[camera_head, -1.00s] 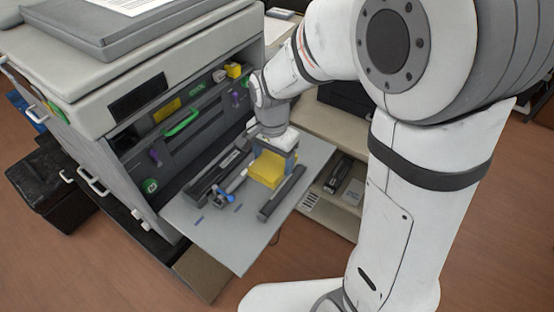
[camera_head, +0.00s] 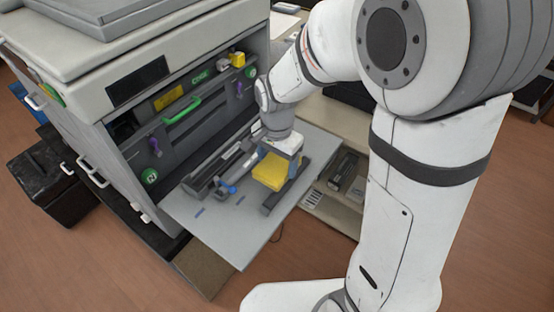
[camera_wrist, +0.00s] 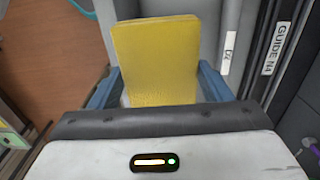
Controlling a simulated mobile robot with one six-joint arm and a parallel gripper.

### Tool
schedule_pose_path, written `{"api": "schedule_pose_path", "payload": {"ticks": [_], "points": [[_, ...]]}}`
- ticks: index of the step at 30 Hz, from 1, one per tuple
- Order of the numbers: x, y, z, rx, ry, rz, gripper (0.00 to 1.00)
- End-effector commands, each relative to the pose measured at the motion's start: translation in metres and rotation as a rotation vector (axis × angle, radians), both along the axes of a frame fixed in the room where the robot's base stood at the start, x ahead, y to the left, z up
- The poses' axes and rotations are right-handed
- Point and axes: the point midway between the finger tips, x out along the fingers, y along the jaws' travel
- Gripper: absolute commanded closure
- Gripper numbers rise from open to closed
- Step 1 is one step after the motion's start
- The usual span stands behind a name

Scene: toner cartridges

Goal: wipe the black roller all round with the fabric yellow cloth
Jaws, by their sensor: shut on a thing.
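My gripper (camera_head: 279,156) is shut on the yellow cloth (camera_head: 271,172), a thick block-like pad, and holds it over the grey open door panel (camera_head: 225,235). In the wrist view, the cloth (camera_wrist: 156,55) sits between the blue fingers of my gripper (camera_wrist: 158,86). A long black bar (camera_head: 273,203), which looks like the black roller, lies on the panel. The cloth hides part of its left side. Whether cloth and bar touch cannot be told. The bar is not clearly seen in the wrist view.
Long dark parts and a blue piece (camera_head: 227,189) lie left of the cloth. The printer (camera_head: 100,140), with a green handle (camera_head: 182,110), stands behind. A shelf with a black item (camera_head: 343,171) is at right. The panel's front is clear.

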Motion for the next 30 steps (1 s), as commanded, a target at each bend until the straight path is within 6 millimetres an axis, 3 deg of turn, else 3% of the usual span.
{"api": "schedule_pose_path", "payload": {"ticks": [30], "points": [[0.000, 0.000, -0.012, 0.000, 0.000, 0.000, 0.46]]}}
